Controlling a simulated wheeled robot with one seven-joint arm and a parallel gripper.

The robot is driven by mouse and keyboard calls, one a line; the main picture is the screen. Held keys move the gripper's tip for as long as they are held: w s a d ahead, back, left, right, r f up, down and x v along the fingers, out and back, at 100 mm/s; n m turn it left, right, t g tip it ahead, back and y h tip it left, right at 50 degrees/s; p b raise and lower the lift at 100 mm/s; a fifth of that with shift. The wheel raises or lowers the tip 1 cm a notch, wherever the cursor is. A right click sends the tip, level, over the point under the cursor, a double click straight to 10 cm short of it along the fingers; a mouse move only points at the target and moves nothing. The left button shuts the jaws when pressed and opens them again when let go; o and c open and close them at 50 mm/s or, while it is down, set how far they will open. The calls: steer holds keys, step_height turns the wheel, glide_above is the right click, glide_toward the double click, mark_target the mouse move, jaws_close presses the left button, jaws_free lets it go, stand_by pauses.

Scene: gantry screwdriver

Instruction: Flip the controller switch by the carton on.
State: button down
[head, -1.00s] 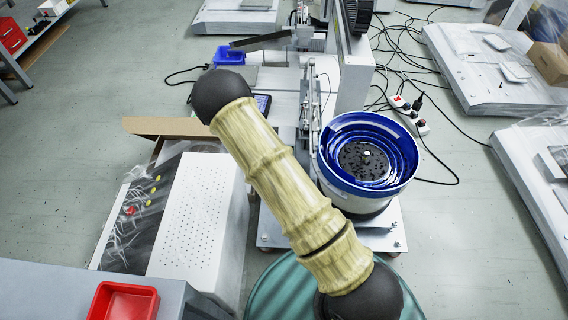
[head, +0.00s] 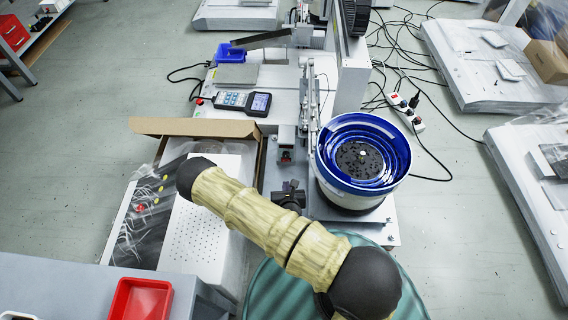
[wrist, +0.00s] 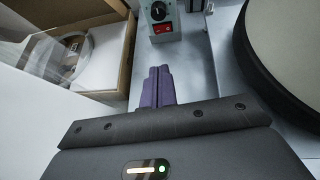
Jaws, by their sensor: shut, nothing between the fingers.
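The controller is a small grey box with a black knob (wrist: 158,11) and a red rocker switch (wrist: 163,29), at the top of the wrist view. I cannot tell which way the rocker is pressed. In the head view the controller (head: 286,141) stands between the carton and the bowl. The open brown carton (wrist: 120,62) is to its left in the wrist view; its flap (head: 195,127) shows in the head view. My gripper (wrist: 159,70) has its purple fingers shut together, empty, pointing toward the controller and apart from it in the picture.
A blue vibrating bowl (head: 363,160) stands right of the controller and fills the right of the wrist view. A handheld pendant (head: 243,102) lies on the machine bed behind. A red tray (head: 140,299) is at the front left. A power strip (head: 407,112) lies right.

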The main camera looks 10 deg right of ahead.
steer(key=shift+f, duration=0.1)
steer(key=b, duration=0.6)
glide_toward(283, 160)
steer(key=f, duration=0.2)
steer(key=w+f, duration=0.1)
steer(key=f, duration=0.1)
steer(key=shift+d, duration=0.2)
steer(key=w+b, duration=0.2)
steer(key=w, duration=0.1)
steer(key=shift+w+d, duration=0.15)
steer(key=shift+d, duration=0.05)
steer(key=shift+w+r+b, duration=0.1)
steer(key=shift+w+b, duration=0.2)
steer(key=shift+b, duration=0.15)
steer(key=shift+w+r, duration=0.1)
steer(key=shift+w, duration=0.1)
